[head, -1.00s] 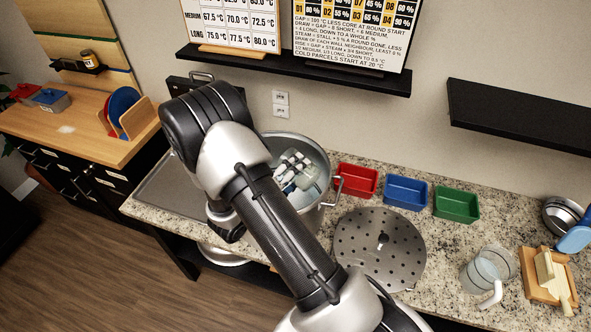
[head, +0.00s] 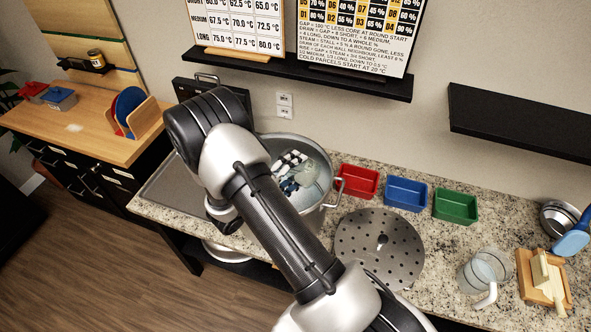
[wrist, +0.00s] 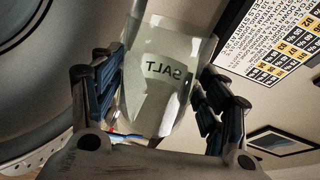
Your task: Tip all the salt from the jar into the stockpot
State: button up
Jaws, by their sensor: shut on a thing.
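The salt jar (wrist: 165,85) is clear, with "SALT" on its side, and fills the middle of the wrist view. My gripper (wrist: 160,100) is shut on the jar, its fingers on either side. In the head view my gripper (head: 290,170) is over the opening of the large metal stockpot (head: 322,205), and the jar (head: 306,172) shows there at the pot's mouth. The jar looks tilted. How much salt is in it, or in the pot, I cannot tell. My arm hides the pot's left part.
A perforated round metal plate (head: 378,250) lies right of the pot. Red (head: 358,182), blue (head: 406,194) and green (head: 455,205) trays stand behind it. A clear jug (head: 484,274) and a wooden board (head: 541,277) are at the right. A black shelf (head: 300,76) hangs above.

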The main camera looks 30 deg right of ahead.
jog(key=shift+w+a+r+n+g+h+p, duration=0.15)
jog(key=shift+w+r+n+g+p, duration=0.1)
jog(key=shift+w+r+n+p, duration=0.35)
jog(key=shift+w+a+r+n+g+h+p, duration=0.1)
jog(key=shift+w+r+n+g+h+p, duration=0.15)
jog(key=shift+n+p, duration=0.5)
jog(key=shift+w+a+r+n, duration=0.1)
jog(key=shift+w+n, duration=0.3)
jog(key=shift+n, duration=0.25)
jog(key=shift+w+a+r+n, duration=0.1)
jog(key=shift+w+n, duration=0.3)
jog(key=shift+n, duration=0.2)
